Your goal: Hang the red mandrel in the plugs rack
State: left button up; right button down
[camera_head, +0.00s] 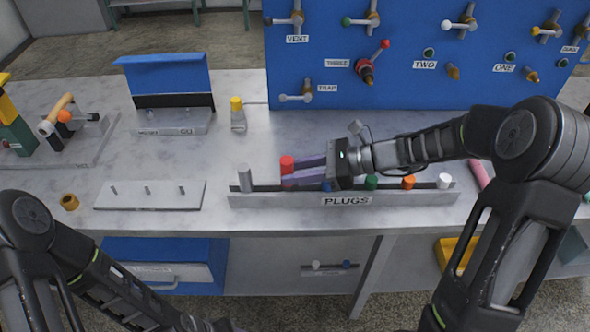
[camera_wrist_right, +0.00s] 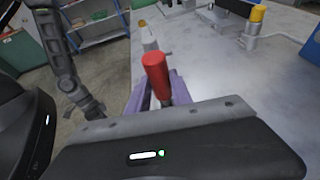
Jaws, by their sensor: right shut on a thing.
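The red mandrel (camera_head: 287,164) shows its red cylindrical top near the left part of the plugs rack (camera_head: 342,201), a long grey holder labelled PLUGS. My right gripper (camera_head: 299,172) reaches in from the right with its purple fingers shut on the mandrel. In the right wrist view the mandrel's red top (camera_wrist_right: 156,72) stands up between the purple fingers, slightly tilted in the picture. Its lower part is hidden by the fingers and the rack wall, so I cannot tell whether it is seated. My left arm is at the lower left; its fingers do not show.
The rack also holds a grey plug (camera_head: 244,178) to the left, and blue, green (camera_head: 371,182), orange (camera_head: 408,182) and white (camera_head: 444,181) ones to the right. A blue board (camera_head: 420,75) with valves stands behind. A pale three-pin plate (camera_head: 150,196) lies left.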

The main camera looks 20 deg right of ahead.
jog(key=shift+f+b, duration=0.35)
jog(key=shift+f, duration=0.25)
jog(key=c, duration=1.1)
grip_release()
jog(key=shift+o, duration=0.2)
jog(key=shift+d, duration=0.1)
jog(key=v, duration=0.7)
jog(key=shift+s+d+r+b, duration=0.1)
jog(key=shift+d+r+b, duration=0.05)
jog(key=shift+d+b, duration=0.15)
jog(key=shift+a, duration=0.1)
